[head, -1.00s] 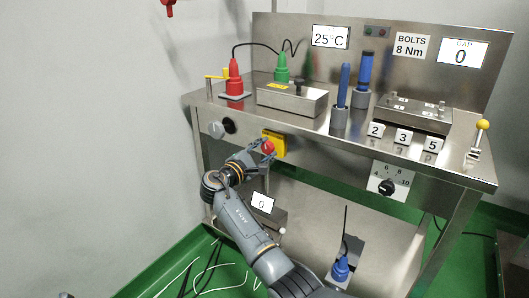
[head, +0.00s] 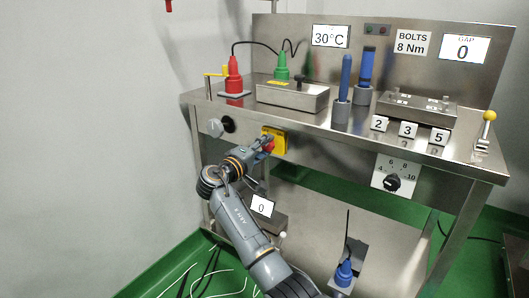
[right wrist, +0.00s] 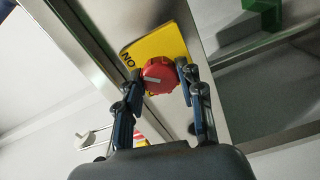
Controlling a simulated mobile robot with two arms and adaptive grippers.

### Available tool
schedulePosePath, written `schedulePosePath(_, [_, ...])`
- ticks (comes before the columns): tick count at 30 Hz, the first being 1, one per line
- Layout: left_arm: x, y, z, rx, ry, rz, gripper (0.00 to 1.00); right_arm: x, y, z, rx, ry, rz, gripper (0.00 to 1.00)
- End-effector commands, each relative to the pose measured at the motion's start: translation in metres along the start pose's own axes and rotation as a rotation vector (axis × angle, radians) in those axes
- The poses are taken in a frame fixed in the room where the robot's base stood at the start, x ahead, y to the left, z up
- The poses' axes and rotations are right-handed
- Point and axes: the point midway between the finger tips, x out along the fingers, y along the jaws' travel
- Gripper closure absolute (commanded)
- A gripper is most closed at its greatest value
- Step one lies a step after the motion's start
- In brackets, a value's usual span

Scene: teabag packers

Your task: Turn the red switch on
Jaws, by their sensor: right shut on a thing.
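The red switch (right wrist: 158,75) is a round red knob with a pale line across it, set on a yellow plate (right wrist: 165,45). In the right wrist view the letters "NO" or "ON" show at the plate's left edge. In the head view the red switch (head: 268,146) and its yellow plate (head: 279,143) sit on the front of the steel bench. My right gripper (right wrist: 160,82) is shut on the red switch, one finger on each side of it. In the head view my right gripper (head: 262,148) partly covers the knob. My left gripper is not in view.
The steel bench (head: 330,137) carries red (head: 234,75) and green (head: 282,67) plugs, blue-handled tools and numbered blocks. A black dial (head: 392,183) is on its front at the right. A temperature display (head: 330,37) reads 30°C. A blue plug (head: 344,272) stands on the lower shelf.

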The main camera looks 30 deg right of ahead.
Motion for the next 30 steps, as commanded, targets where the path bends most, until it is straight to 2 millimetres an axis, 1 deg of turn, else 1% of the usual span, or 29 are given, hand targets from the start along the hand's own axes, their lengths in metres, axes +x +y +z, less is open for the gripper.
schedulePosePath(1, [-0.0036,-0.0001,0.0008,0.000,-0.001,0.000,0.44,-0.0004,-0.0033,0.0008,0.021,-0.002,-0.003,0.94])
schedulePosePath(9, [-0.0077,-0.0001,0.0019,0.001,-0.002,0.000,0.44,-0.0004,-0.0027,0.0008,0.089,-0.002,-0.003,0.94])
schedulePosePath(23, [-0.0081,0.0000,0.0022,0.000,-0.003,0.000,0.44,-0.0005,-0.0025,0.0008,0.099,-0.003,-0.005,0.94])
schedulePosePath(24, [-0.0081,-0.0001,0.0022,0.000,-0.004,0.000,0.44,-0.0005,-0.0025,0.0008,0.099,-0.003,-0.005,0.56])
schedulePosePath(27, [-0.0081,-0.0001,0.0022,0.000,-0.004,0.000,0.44,-0.0004,-0.0022,0.0007,0.099,-0.003,-0.004,0.39])
schedulePosePath(30, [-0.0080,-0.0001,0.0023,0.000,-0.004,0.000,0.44,-0.0003,-0.0017,0.0005,0.099,-0.002,-0.003,0.39])
